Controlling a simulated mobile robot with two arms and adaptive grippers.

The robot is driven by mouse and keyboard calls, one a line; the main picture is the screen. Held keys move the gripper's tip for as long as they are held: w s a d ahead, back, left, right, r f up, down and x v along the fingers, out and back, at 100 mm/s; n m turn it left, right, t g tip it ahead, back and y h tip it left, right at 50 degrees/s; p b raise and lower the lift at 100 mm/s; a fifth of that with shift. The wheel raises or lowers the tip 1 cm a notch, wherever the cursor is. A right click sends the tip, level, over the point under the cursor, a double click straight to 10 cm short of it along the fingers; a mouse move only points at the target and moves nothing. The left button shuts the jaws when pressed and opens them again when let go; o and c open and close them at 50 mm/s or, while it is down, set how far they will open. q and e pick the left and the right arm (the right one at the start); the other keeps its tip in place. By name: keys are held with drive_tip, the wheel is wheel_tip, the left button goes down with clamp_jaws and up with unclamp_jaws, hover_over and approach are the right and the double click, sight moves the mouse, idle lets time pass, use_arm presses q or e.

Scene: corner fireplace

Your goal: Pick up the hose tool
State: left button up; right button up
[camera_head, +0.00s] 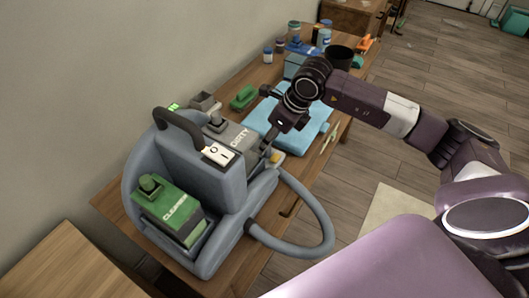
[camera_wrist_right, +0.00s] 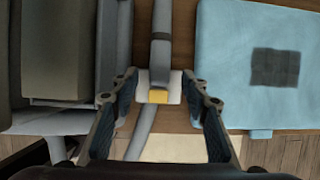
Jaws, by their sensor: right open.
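The grey-blue cleaning machine (camera_head: 225,195) stands on the wooden table, with a green cleaner tank at its front. Its hose (camera_head: 322,222) loops out to the right. The hose tool (camera_wrist_right: 161,45) is a grey bar with a white and yellow part at its lower end, seen in the right wrist view. In the head view it is mostly hidden by my right gripper (camera_head: 270,146), with a yellow bit showing. My right gripper, also in the right wrist view (camera_wrist_right: 160,78), is open, with one finger on each side of the tool. My left gripper is out of view.
A light blue folded cloth (camera_head: 307,126) lies just right of the tool. Another wooden surface (camera_head: 65,270) is at the lower left, and a wall runs along the left.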

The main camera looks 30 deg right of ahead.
sight(265, 153)
drive_tip(key=x, duration=0.3)
drive_tip(key=shift+s, duration=0.1)
drive_tip(key=shift+a+f, duration=0.1)
drive_tip(key=shift+f, duration=0.3)
drive_tip(key=c, duration=1)
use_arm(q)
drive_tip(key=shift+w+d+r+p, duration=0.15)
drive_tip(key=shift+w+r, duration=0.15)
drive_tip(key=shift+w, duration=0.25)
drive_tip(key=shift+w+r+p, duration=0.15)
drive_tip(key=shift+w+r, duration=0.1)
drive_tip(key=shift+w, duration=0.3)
use_arm(e)
drive_tip(key=shift+w, duration=0.25)
clamp_jaws()
